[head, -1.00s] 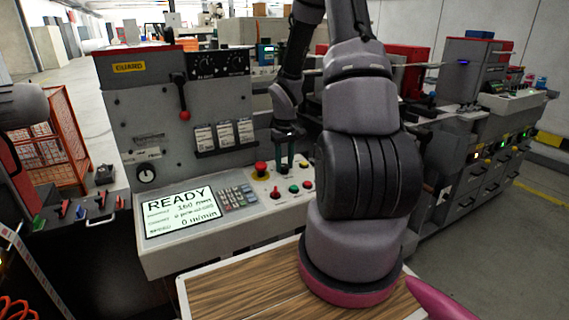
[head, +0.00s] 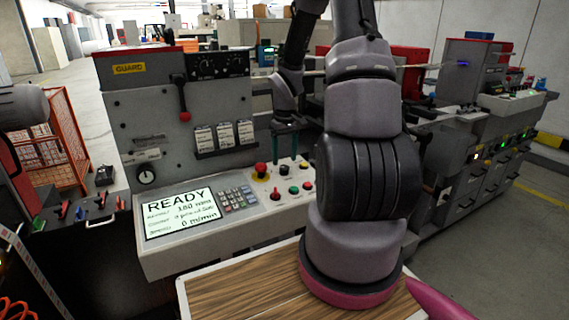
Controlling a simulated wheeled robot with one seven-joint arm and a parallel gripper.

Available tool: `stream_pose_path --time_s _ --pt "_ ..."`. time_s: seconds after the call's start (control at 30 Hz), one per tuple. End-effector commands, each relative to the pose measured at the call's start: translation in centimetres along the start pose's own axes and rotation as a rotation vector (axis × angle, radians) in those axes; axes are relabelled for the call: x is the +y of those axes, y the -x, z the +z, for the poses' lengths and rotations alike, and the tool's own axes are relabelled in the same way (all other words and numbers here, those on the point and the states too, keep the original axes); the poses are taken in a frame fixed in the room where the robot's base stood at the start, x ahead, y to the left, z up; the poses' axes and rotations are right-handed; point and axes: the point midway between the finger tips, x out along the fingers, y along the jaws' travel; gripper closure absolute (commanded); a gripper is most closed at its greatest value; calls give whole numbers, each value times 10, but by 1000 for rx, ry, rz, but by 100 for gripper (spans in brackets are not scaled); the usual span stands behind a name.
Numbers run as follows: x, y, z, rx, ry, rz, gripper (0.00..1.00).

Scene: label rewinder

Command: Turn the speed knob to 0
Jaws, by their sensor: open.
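A small black knob (head: 284,170) stands on the sloped console between the red mushroom button and the yellow button. A larger black dial knob (head: 146,174) with a white mark sits on the machine's grey front, above the screen. The labels are too small to tell which knob is for speed. My gripper (head: 285,157) points down over the console with its two dark green fingers apart. It is empty, just above the small black knob, and seems clear of it. The screen (head: 181,214) reads READY, with 0 m/min on its bottom line.
A red mushroom button (head: 260,169), a keypad (head: 236,199) and several coloured buttons crowd the console. A red-tipped lever (head: 184,114) hangs on the upright panel. A wood-topped table (head: 240,290) is in front. An orange wire cage (head: 62,145) stands at left.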

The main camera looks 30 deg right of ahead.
Motion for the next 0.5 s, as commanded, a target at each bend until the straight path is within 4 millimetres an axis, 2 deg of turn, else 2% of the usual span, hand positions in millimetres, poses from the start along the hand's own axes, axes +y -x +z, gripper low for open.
stream_pose_path --time_s 0.03,0.23,0.33,0.5 --pt "1 13 -1 5 -2 3 29" --pt "1 52 -1 5 0 2 29" --pt "1 65 -1 4 0 3 29" --pt "0 75 0 1 0 0 29"
